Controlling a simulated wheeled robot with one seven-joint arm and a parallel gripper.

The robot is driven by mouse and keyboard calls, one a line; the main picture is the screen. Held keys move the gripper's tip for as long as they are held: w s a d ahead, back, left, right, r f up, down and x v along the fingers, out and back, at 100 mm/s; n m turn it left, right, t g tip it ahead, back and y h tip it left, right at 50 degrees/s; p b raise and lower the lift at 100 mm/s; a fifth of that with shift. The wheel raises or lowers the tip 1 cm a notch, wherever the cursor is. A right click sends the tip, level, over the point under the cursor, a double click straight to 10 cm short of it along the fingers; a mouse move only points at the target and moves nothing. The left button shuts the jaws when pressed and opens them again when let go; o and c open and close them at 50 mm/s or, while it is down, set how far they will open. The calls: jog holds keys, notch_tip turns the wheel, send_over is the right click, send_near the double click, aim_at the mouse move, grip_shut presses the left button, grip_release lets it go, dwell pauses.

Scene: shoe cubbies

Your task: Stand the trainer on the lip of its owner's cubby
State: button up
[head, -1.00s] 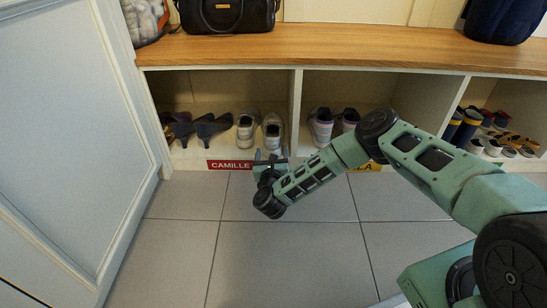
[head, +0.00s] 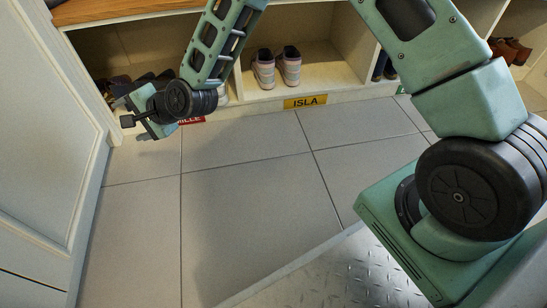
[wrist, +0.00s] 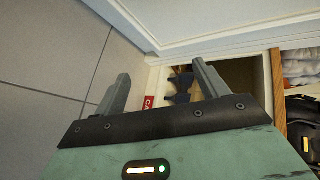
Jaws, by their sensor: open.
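A pair of pale trainers with dark insides (head: 289,67) stands side by side in the cubby with the yellow ISLA label (head: 305,102). A pale shoe (head: 222,95) shows as a sliver behind my arm in the cubby to the left, whose red label (head: 193,121) is partly covered. My gripper (head: 132,112) is in front of that left cubby, near dark shoes. In the wrist view my gripper (wrist: 161,85) is open, with nothing between its fingers. Dark heeled shoes (wrist: 180,84) show beyond it, partly hidden by one finger. I cannot tell which trainer is meant.
The white door or panel (head: 45,130) stands close on the left. The wooden bench top (head: 120,8) runs above the cubbies. Brown shoes (head: 510,50) are in a cubby at far right. The tiled floor (head: 250,200) in front is clear.

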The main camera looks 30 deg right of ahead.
jog(key=s+d+r+n+g+h, duration=0.2)
jog(key=s+d+n, duration=0.4)
jog(key=s, duration=0.5)
jog(key=s+d+r+n+g+h, duration=0.3)
jog(key=s+d+r+n+g, duration=0.1)
jog(key=s, duration=0.8)
jog(key=s+d+r+n+g+h, duration=0.2)
jog(key=s+d+r+n+h, duration=0.1)
jog(key=s+d+n, duration=0.5)
jog(key=s+r, duration=0.1)
jog(key=s, duration=0.2)
jog(key=shift+s+r+n+g, duration=0.2)
jog(key=shift+r+n+g, duration=0.2)
jog(key=shift+d, duration=0.1)
notch_tip(320, 180, up, 62)
jog(key=p, duration=6.2)
